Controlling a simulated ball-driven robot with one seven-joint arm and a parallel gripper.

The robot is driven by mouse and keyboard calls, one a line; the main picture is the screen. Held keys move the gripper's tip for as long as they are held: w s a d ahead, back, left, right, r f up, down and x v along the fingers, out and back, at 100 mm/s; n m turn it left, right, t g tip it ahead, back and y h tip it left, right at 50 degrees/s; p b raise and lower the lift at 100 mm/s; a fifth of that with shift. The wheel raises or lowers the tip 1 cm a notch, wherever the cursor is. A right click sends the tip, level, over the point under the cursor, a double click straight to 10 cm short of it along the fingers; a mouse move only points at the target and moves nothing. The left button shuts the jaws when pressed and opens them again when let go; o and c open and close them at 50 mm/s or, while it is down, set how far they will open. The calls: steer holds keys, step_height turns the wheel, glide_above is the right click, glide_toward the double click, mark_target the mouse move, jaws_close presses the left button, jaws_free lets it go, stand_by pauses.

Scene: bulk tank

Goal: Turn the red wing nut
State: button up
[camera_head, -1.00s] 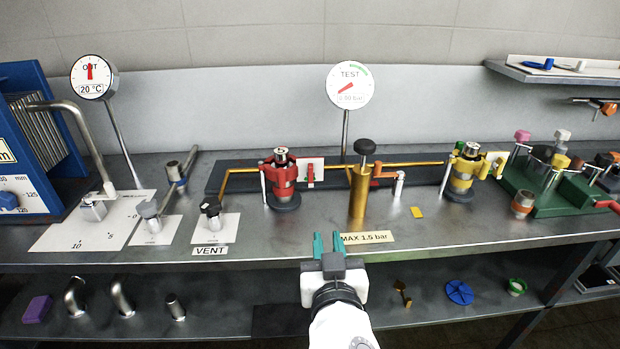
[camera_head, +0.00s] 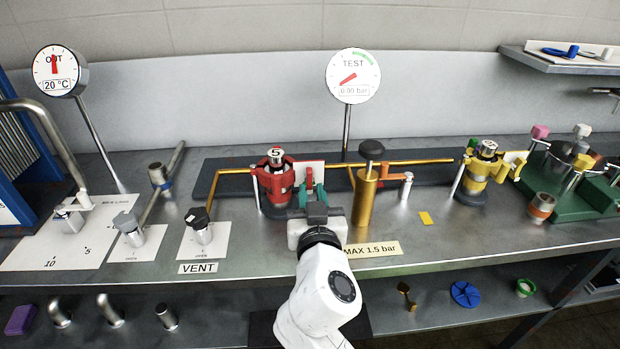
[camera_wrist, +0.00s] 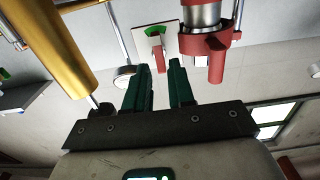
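The red wing nut (camera_head: 309,177) is a small upright red piece in front of a white plate, just right of the red clamp (camera_head: 274,182) that holds a steel cylinder. In the wrist view the red wing nut (camera_wrist: 160,57) stands before the white plate with a green arc, between the fingertips in the picture. My gripper (camera_head: 311,190) has teal fingers, which hide the nut's lower part in the head view. In the wrist view my gripper (camera_wrist: 155,65) is open, with a clear gap between its fingers. I cannot tell whether a finger touches the nut.
A brass cylinder with a black knob (camera_head: 366,198) stands close right of my gripper. A brass pipe runs behind it. A yellow clamp (camera_head: 476,173) is farther right. The VENT valve (camera_head: 204,227) stands at left. The bench front near the MAX 1.5 bar label (camera_head: 371,249) is clear.

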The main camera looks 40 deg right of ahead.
mark_target(310, 181)
steer(key=shift+x, duration=2.1)
jaws_close()
